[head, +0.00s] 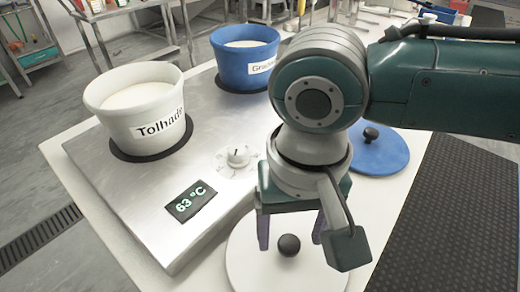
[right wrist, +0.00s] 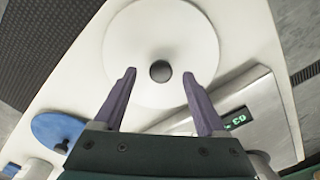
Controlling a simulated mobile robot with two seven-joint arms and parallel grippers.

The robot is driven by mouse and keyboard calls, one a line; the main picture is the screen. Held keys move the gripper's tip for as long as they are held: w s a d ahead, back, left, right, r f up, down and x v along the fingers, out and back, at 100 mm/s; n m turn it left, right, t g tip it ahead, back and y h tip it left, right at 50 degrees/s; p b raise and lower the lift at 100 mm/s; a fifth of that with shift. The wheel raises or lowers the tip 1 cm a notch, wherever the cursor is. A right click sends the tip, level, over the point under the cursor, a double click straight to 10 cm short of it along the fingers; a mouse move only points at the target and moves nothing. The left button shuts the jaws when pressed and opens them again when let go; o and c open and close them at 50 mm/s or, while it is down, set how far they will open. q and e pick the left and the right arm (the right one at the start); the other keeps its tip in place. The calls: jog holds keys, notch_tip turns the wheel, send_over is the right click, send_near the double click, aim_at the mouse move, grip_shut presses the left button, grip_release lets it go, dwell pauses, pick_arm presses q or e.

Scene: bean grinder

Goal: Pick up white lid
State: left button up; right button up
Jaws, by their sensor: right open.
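The white lid (head: 246,262) is a round disc with a dark knob (head: 289,245), lying on the white table at the front of the head view. It also shows in the right wrist view (right wrist: 160,35), with its knob (right wrist: 160,71) near the middle. My right gripper (head: 292,240) is above the lid, pointing down. Its two purple fingers are apart, one on each side of the knob, and hold nothing. In the right wrist view the open fingers (right wrist: 159,73) flank the knob with a gap on both sides. My left gripper is not in view.
A blue lid (head: 378,153) lies behind my right arm. A steel hot plate (head: 165,210) reading 63 °C carries a white pot (head: 125,135) labelled Tolhade and a blue pot (head: 230,70). A dark ridged mat (head: 450,220) lies to the right of the table.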

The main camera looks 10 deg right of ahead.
jog(key=shift+f, duration=0.75)
grip_shut()
